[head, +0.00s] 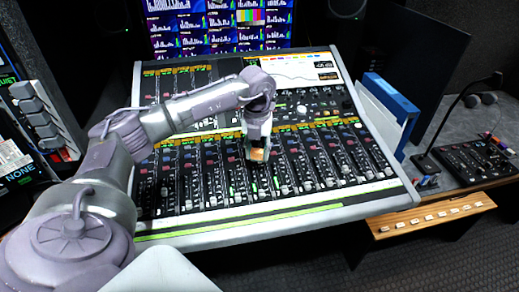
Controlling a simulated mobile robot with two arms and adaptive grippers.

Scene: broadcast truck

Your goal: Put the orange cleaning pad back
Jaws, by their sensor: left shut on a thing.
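The orange cleaning pad (257,155) is a small orange piece at the tip of my left gripper (257,147). My left arm comes in from the left and reaches over the mixing console (390,205), with the gripper pointing down at the lower fader section. The gripper is shut on the pad. I cannot tell whether the pad touches the console surface. My right gripper is not in view.
A screen (180,25) stands behind the console. A blue binder (393,105) is at the console's right. A small black panel (475,160), a thin-necked desk microphone (428,163) and a wooden ledge (430,216) are further right. Equipment racks stand at left.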

